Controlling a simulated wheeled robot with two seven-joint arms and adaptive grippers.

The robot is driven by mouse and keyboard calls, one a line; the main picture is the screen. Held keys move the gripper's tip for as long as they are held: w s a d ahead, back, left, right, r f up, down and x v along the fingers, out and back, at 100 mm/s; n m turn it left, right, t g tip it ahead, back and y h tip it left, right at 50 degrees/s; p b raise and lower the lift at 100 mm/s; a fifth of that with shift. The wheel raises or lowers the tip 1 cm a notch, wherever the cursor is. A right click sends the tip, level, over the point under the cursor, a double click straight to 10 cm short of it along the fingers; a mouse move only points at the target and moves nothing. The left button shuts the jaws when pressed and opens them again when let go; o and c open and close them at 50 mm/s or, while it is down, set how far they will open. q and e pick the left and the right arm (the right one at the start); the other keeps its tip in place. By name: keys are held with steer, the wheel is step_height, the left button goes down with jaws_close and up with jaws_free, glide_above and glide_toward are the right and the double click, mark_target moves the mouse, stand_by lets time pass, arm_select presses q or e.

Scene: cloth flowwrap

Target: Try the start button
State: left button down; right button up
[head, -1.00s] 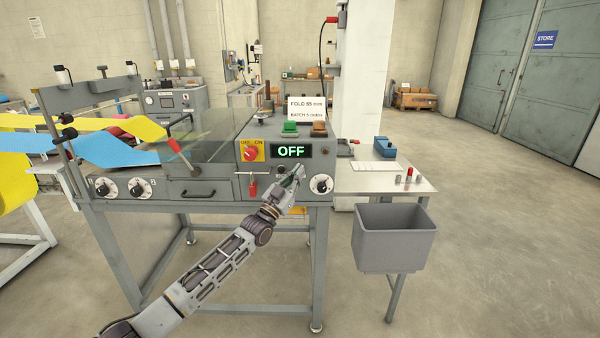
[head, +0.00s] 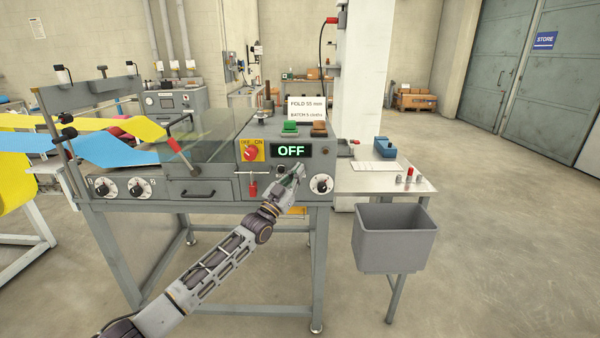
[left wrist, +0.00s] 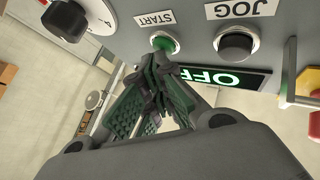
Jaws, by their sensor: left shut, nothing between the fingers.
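The green start button (left wrist: 163,43), in a pale ring beside the label START, sits on the grey machine's front panel in the left wrist view. In the head view my gripper hides it. My left gripper (left wrist: 172,66) has its fingers shut and empty, with the tips right at the start button's edge; I cannot tell whether they touch it. In the head view the left gripper (head: 297,174) is at the panel, below the display (head: 291,151), which reads OFF in green. My right gripper is not in view.
The dark JOG button (left wrist: 235,44) is close beside the start button. A red switch (head: 251,153) on a yellow plate marked OFF and ON is left of the display. A dial (head: 322,184) is right of my gripper. A grey bin (head: 395,240) stands to the right.

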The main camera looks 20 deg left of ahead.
arm_select(q)
steer(key=shift+w, duration=0.15)
stand_by(0.6)
steer(key=shift+s+d+p, duration=0.25)
steer(key=shift+s+p, duration=0.55)
steer(key=shift+s, duration=0.1)
steer(key=s+p, duration=0.2)
steer(key=s+d+p, duration=0.1)
steer(key=s+p, duration=0.1)
steer(key=s, duration=0.1)
steer(key=shift+d, duration=0.2)
stand_by(0.3)
steer(key=shift+f, duration=0.1)
stand_by(0.5)
